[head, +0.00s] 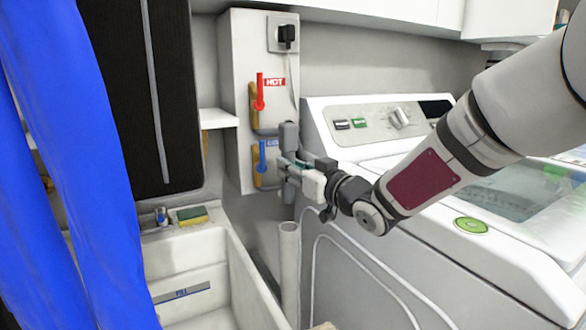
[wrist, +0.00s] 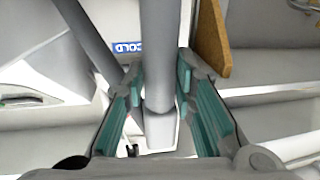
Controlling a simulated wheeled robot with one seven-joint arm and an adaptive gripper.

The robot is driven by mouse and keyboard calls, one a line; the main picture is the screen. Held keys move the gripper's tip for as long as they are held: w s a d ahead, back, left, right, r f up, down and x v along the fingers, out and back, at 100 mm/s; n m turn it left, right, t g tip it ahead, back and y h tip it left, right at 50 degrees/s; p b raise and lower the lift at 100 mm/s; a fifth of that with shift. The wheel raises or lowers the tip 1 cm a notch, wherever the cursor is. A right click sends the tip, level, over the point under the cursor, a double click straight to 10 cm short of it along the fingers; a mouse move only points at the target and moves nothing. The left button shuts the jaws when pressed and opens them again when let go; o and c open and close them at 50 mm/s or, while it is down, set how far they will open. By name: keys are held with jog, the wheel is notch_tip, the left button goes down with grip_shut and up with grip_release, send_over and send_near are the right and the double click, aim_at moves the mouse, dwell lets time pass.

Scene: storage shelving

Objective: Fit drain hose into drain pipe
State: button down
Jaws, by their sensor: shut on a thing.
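The grey drain hose (head: 289,136) stands roughly upright in front of the tap panel. My gripper (head: 287,166) is shut on it from the right. In the wrist view the hose (wrist: 159,45) runs between the teal finger pads of my gripper (wrist: 158,82), and its wider pale end (wrist: 160,131) shows beyond them. The white drain pipe (head: 289,265) stands upright between the sink and the washer, with its top below my gripper. The hose's lower end shows just above the pipe's top, apart from it. I cannot make out the pipe surely in the wrist view.
The washing machine (head: 365,225) stands at the right under my arm. The white sink (head: 243,275) is at the lower left, with a sponge (head: 192,214) on its back ledge. The red hot tap (head: 260,92) and blue cold tap (head: 262,157) are close behind my gripper. Blue cloth hangs at left.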

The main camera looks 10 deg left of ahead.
aim_at(292, 190)
jog(key=shift+f+b, duration=2.55)
jog(key=shift+f, duration=0.35)
notch_tip(292, 190, down, 9)
jog(key=b, duration=0.7)
jog(key=shift+r, duration=0.2)
dwell(2.9)
jog(key=c, duration=1.2)
grip_release()
jog(key=shift+s, duration=0.1)
jog(key=shift+c, duration=0.2)
jog(key=shift+s+f, duration=0.1)
